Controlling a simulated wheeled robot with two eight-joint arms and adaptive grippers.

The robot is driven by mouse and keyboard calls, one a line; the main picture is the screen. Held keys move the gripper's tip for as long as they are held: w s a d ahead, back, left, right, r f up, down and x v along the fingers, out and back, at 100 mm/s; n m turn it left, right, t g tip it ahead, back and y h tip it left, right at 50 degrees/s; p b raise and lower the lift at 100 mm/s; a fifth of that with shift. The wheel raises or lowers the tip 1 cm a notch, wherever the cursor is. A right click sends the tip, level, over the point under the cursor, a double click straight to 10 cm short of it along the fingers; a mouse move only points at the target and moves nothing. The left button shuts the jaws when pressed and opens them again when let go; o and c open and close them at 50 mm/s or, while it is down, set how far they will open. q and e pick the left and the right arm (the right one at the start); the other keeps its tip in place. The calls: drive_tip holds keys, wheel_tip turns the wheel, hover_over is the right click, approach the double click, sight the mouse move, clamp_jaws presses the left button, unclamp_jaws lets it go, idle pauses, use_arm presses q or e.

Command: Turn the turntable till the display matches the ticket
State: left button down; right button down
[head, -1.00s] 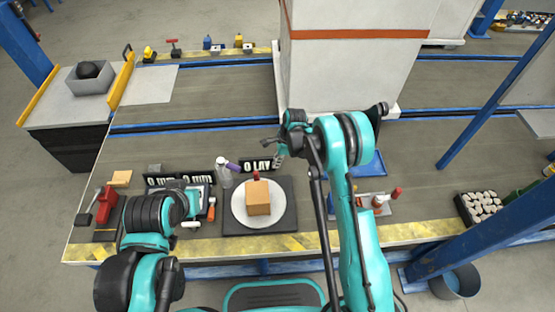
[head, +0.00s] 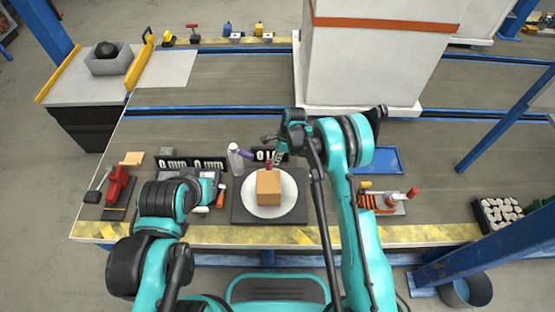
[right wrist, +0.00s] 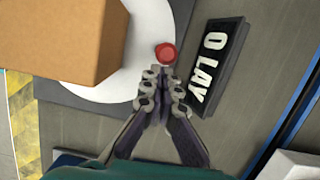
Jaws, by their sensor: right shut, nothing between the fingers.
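The turntable is a white disc (head: 262,210) on a dark square base, with a brown box (head: 268,187) on it. A small red knob (right wrist: 165,53) stands at the disc's far edge. A black display sign (right wrist: 217,62) beside the disc reads "O LAY" in white letters. My right gripper (right wrist: 160,82) is shut and empty, its fingertips close to the knob; I cannot tell whether they touch it. In the head view the right arm partly covers the sign. My left arm is bent at the left, its fingers not visible. I cannot make out a ticket.
Black signs (head: 190,163) with "0 mm" text, a white bottle (head: 235,160) and a red tool (head: 117,185) stand left of the turntable. A tall white cabinet (head: 370,65) stands behind.

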sight(267, 161)
drive_tip(key=a+n, duration=0.1)
drive_tip(key=a+n+b, duration=0.1)
drive_tip(key=a, duration=0.1)
drive_tip(key=shift+w+a+f+n+g, duration=0.2)
drive_tip(key=shift+n+g, duration=0.1)
drive_tip(key=shift+n, duration=0.1)
drive_tip(key=shift+a+r, duration=0.1)
drive_tip(key=shift+a, duration=0.1)
